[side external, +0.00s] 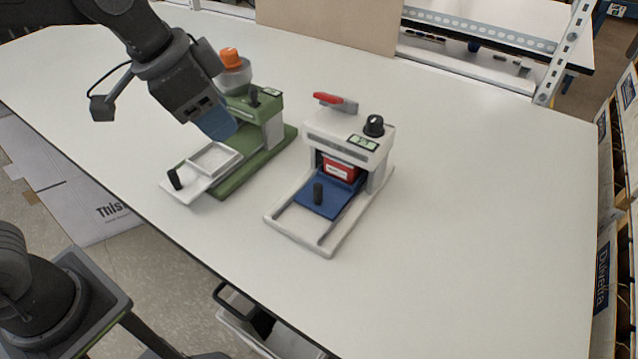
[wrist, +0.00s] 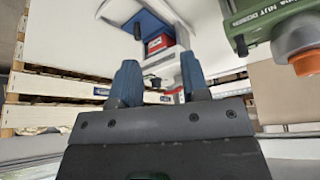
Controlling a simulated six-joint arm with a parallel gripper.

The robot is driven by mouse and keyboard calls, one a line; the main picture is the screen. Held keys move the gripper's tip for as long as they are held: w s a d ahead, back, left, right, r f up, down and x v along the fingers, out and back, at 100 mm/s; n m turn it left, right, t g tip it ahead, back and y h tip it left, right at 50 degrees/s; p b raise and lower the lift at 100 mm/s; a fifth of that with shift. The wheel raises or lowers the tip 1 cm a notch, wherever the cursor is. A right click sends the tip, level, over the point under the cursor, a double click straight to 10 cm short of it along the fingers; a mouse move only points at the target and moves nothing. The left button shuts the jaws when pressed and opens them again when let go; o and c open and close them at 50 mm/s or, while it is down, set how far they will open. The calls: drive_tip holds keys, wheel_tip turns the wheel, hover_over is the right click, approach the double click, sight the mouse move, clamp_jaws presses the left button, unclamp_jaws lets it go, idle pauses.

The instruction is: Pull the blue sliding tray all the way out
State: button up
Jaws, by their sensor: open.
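The blue sliding tray (side external: 338,203) sits part way out of the white machine (side external: 340,136), on its white rail base. A dark upright knob (side external: 318,193) stands on the tray near its front end. The tray's rear goes under the machine, with a red block (side external: 340,168) above it. In the wrist view the tray (wrist: 155,22) shows at the top, beyond my fingers. My gripper (side external: 217,124) is raised to the left of the white machine and overlaps the green machine in the side view. Its blue fingers stand apart and empty in the wrist view (wrist: 162,82). It is apart from the tray.
A green machine (side external: 275,132) with an orange cap and a white sliding tray (side external: 199,175) stands to the left. The white machine carries a red-handled lever (side external: 330,98) and a black dial (side external: 374,125). The table is clear to the right (side external: 480,210).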

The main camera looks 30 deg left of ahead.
sight(316, 185)
drive_tip(key=w+d+f+m+g, duration=0.1)
drive_tip(key=w+d+m, duration=0.25)
drive_tip(key=d, duration=0.35)
drive_tip(key=shift+n+h, duration=0.35)
drive_tip(key=shift+h, duration=0.05)
drive_tip(key=x, duration=1.3)
drive_tip(key=shift+w+d+f, duration=0.15)
drive_tip(key=shift+d+f, duration=0.1)
drive_tip(key=shift+f, duration=0.1)
clamp_jaws()
